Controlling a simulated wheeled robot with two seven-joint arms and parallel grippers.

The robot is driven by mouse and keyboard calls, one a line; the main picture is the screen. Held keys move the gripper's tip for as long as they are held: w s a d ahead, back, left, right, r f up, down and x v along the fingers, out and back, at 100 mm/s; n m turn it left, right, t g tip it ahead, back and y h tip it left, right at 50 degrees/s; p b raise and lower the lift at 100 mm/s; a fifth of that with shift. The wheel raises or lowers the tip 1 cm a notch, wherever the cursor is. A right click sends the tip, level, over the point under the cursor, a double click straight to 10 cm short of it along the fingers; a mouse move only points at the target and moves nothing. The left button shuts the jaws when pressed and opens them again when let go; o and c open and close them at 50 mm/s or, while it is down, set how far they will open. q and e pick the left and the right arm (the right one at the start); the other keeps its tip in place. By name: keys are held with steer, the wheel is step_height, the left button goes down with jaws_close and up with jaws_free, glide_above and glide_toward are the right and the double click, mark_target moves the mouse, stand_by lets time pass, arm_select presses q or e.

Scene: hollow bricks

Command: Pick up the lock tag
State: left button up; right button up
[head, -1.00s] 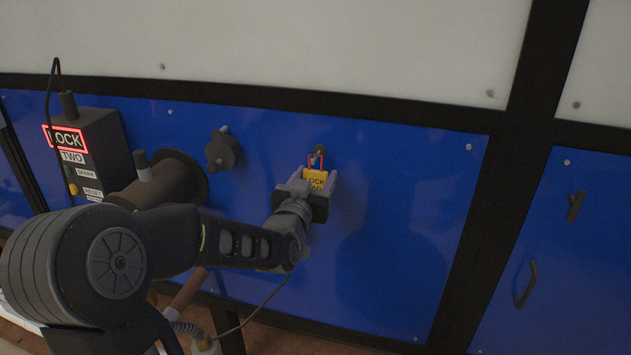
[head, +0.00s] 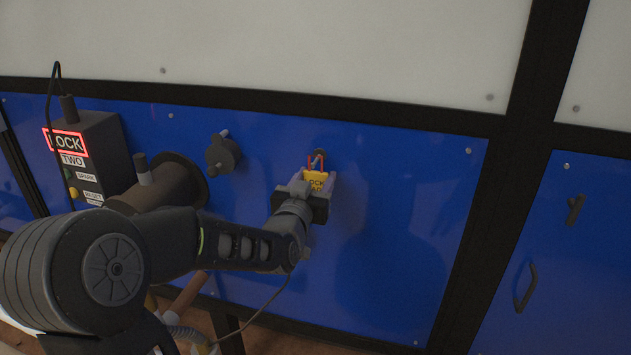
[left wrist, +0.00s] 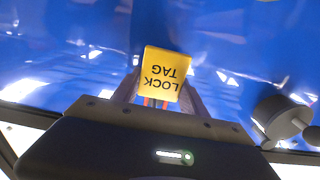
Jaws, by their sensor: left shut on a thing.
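The lock tag (head: 315,181) is a small yellow block lettered LOCK TAG, with a red shackle at its top. In the head view it is in front of the blue panel, just below a dark peg (head: 319,156). My left gripper (head: 316,185) is shut on it, with a finger on either side. In the left wrist view the tag (left wrist: 166,73) appears upside down between the fingers, its lettering clear. I cannot tell whether the shackle still touches the peg. My right gripper is not in view.
A dark knob (head: 222,153) sticks out of the blue panel (head: 400,215) left of the gripper. A black box (head: 88,155) with a lit LOCK sign stands farther left. Handles (head: 526,287) are on the right panel. The panel right of the tag is bare.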

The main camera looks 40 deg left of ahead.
arm_select(q)
steer(key=shift+r, duration=0.55)
steer(key=shift+s+d+f, duration=0.1)
steer(key=shift+s, duration=0.25)
steer(key=b+v, duration=1.2)
steer(key=v, duration=0.5)
steer(key=shift+s+d, duration=0.15)
